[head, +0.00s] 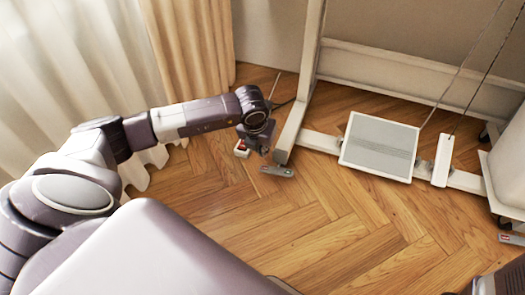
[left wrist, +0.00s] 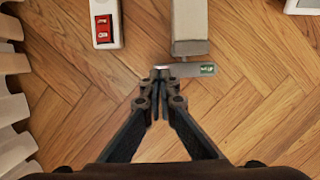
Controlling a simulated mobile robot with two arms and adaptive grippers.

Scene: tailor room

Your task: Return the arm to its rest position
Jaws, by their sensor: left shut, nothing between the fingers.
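My left arm reaches in from the left in the head view, low over the wood floor. Its gripper (head: 262,150) points down close to the foot of a white metal frame (head: 290,130). In the left wrist view the left gripper (left wrist: 161,75) has its fingertips together with nothing held. The tips overlap a flat grey metal tab (left wrist: 195,70) with a green label in the picture; I cannot tell whether they touch it. My right gripper does not show; only a dark part of my own body is at the lower right corner of the head view.
A white power strip with a red switch (left wrist: 104,27) lies beside the frame's foot. A grey foot pedal (head: 378,145) sits on the frame's crossbar to the right. Curtains (head: 70,70) hang at the left. The herringbone floor (head: 300,225) in front is clear.

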